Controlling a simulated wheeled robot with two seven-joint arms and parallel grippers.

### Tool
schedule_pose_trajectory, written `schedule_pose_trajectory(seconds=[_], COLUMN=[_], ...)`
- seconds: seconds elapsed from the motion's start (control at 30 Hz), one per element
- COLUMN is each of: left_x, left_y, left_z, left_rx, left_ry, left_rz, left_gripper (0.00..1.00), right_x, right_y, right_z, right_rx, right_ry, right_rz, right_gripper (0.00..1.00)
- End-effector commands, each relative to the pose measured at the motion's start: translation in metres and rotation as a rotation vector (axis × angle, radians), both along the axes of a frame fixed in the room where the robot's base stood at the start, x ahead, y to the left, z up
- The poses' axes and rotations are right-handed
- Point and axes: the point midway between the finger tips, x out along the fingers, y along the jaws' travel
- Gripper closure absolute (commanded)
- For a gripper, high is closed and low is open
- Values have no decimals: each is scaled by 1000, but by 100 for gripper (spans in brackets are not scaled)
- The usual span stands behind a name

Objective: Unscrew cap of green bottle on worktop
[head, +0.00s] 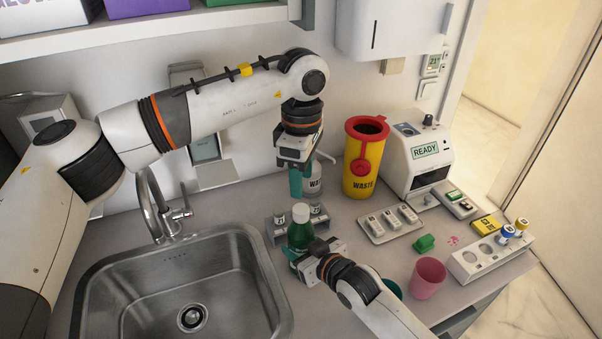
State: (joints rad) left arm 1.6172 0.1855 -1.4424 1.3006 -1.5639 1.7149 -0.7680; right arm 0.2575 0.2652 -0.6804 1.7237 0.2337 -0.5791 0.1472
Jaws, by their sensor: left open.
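The green bottle (301,235) stands upright on the worktop (370,272) just right of the sink. Its white cap (301,211) is on top. My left gripper (299,182) points down above the cap, open, with a teal finger showing and a gap between the fingertips and the cap. My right gripper (303,258) comes in from the lower right and is shut on the lower body of the green bottle. The gripper hides part of the bottle's lower side.
The steel sink (255,315) and tap (152,210) lie to the left. A rack of small vials (279,222) stands close behind the bottle. A yellow waste bin (362,165), module tray (391,225), pink cup (427,278) and vial block (490,260) stand to the right.

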Motion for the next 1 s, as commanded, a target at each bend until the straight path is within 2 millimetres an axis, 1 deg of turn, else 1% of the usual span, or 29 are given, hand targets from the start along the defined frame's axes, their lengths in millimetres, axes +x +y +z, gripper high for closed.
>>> schedule_pose_trajectory(seconds=[0.1,0.4,0.6,0.7,0.8,0.93,1.0], left_x=[0,0,0,0,0,0,0], left_y=[0,0,0,0,0,1,1], left_z=[0,-1,0,0,0,-4,-11], left_rx=[0,0,0,0,0,-1,-1], left_ry=[0,2,1,1,0,1,4], left_rz=[-267,-962,-1362,-1501,-1592,-1644,-1652], left_gripper=[52,52,52,52,52,52,52], right_x=[0,0,0,0,0,0,0], right_y=[0,0,0,0,0,0,0], right_z=[-1,-1,-1,-1,-1,-1,-1], right_rx=[-1,-1,-1,-1,-1,-1,-1], right_ry=[2,2,2,2,2,2,2], right_rz=[0,0,0,0,0,0,0], right_gripper=[100,100,100,100,100,100,100])
